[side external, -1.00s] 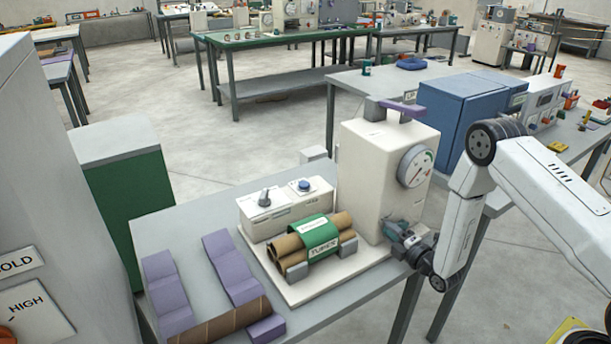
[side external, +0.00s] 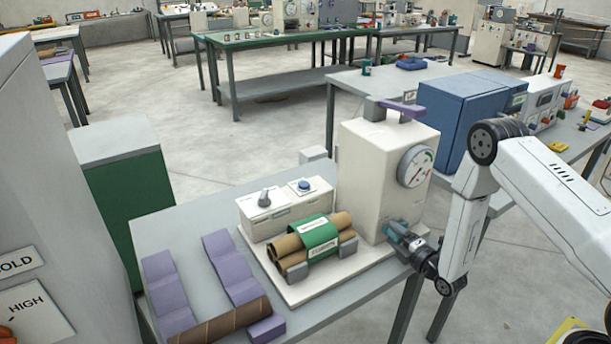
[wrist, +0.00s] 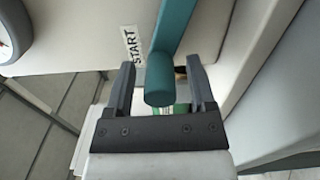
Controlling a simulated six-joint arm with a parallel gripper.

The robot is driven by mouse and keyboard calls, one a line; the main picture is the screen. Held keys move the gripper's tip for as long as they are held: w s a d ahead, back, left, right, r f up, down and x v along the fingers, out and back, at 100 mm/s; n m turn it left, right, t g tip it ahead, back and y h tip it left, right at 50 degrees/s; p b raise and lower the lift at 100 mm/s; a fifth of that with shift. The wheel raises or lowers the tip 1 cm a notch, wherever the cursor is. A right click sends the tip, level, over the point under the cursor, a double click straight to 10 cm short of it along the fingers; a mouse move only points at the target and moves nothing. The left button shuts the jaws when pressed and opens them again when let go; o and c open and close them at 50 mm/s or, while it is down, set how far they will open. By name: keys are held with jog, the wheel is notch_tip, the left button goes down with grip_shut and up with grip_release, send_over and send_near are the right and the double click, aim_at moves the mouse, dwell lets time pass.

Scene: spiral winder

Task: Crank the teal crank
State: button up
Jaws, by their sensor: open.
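The teal crank shows in the wrist view as an arm running down from the top to a rounded handle (wrist: 159,80). In the side external view a small part of the teal crank (side external: 397,229) shows beside the cream machine (side external: 375,180) with the round gauge. My gripper (wrist: 160,75) is open, with one finger on each side of the teal handle. Gaps show between the fingers and the handle in the wrist view. In the side external view my gripper (side external: 405,238) is at the machine's lower right side and partly covers the crank.
A bundle of brown tubes with a green band (side external: 320,238) sits on a white base left of the machine. A control box (side external: 285,207) stands behind it. Purple cradles (side external: 228,262) and a brown tube (side external: 222,322) lie at the front left of the table.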

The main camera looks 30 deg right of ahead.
aim_at(399, 240)
jog(key=shift+s, duration=3.15)
jog(key=shift+w, duration=0.15)
jog(key=shift+w+a+r+m+g, duration=0.2)
jog(key=shift+w+m+g, duration=0.15)
jog(key=shift+w+g, duration=0.1)
jog(key=shift+w+a+r+m+g, duration=0.15)
jog(key=shift+w+a+m+g, duration=0.05)
jog(key=shift+w+m+g, duration=0.2)
jog(key=s+a+r+m+g, duration=0.3)
jog(key=s+r+m+g, duration=0.4)
jog(key=m, duration=0.1)
jog(key=s+a+r+m+g, duration=0.4)
jog(key=s+r+m+g, duration=0.2)
jog(key=m, duration=0.3)
jog(key=shift+s+r+g, duration=0.35)
jog(key=shift+s+r, duration=0.1)
jog(key=shift+s, duration=0.1)
